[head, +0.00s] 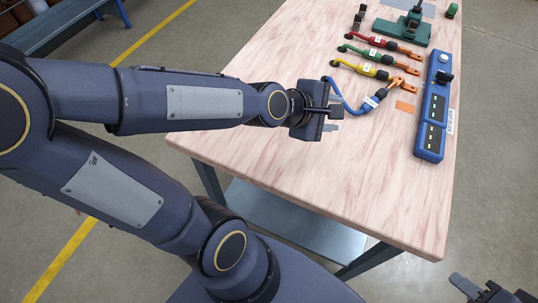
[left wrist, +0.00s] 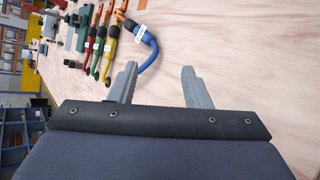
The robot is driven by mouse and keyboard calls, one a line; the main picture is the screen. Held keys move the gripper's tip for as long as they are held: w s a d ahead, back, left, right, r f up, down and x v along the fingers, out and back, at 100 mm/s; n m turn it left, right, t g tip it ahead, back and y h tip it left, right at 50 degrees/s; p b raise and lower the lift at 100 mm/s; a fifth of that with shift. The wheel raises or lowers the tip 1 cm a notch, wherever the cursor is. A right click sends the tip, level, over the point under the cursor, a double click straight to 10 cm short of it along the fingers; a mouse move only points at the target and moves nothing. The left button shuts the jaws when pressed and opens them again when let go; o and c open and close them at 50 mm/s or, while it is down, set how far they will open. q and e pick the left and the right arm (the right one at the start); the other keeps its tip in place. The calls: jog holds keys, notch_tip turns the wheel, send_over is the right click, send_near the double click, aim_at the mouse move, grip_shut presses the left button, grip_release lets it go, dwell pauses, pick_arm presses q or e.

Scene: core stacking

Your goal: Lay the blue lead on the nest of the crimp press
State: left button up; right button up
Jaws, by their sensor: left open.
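The blue lead (head: 355,106) lies curved on the wooden table, with a white tag and an orange end at its upper right. In the left wrist view the blue lead (left wrist: 148,58) is beyond the fingertips. My left gripper (head: 337,119) is open and empty, close to the lead's left bend in the head view. Its two fingers (left wrist: 160,78) are spread in the wrist view. The green device with a dark lever, apparently the crimp press (head: 402,33), stands at the table's far end; its nest is not clear. My right gripper (head: 490,291) is partly cut off at the lower right.
Red (head: 372,41), green (head: 370,57) and yellow (head: 368,70) leads lie beyond the blue one. A long blue unit (head: 433,115) stands along the right edge. An orange patch (head: 405,106) lies between. The near table top is clear.

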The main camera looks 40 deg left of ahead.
pick_arm(q)
jog(key=s+a+m+g, duration=0.1)
jog(key=s+m, duration=0.4)
jog(key=m, duration=0.1)
jog(key=s+a+f+m+g, duration=0.1)
jog(key=s+a+m+g, duration=0.1)
jog(key=s+m, duration=0.4)
jog(key=s+a+f+m+g, duration=0.1)
jog(key=s+m, duration=0.4)
jog(key=m, duration=0.1)
jog(key=shift+s+a+g, duration=0.15)
jog(key=shift+s+g, duration=0.1)
jog(key=shift+g, duration=0.05)
jog(key=shift+r, duration=0.1)
notch_tip(320, 180, up, 3)
jog(key=p, duration=0.3)
jog(key=shift+c, duration=0.8)
jog(key=shift+s, duration=0.1)
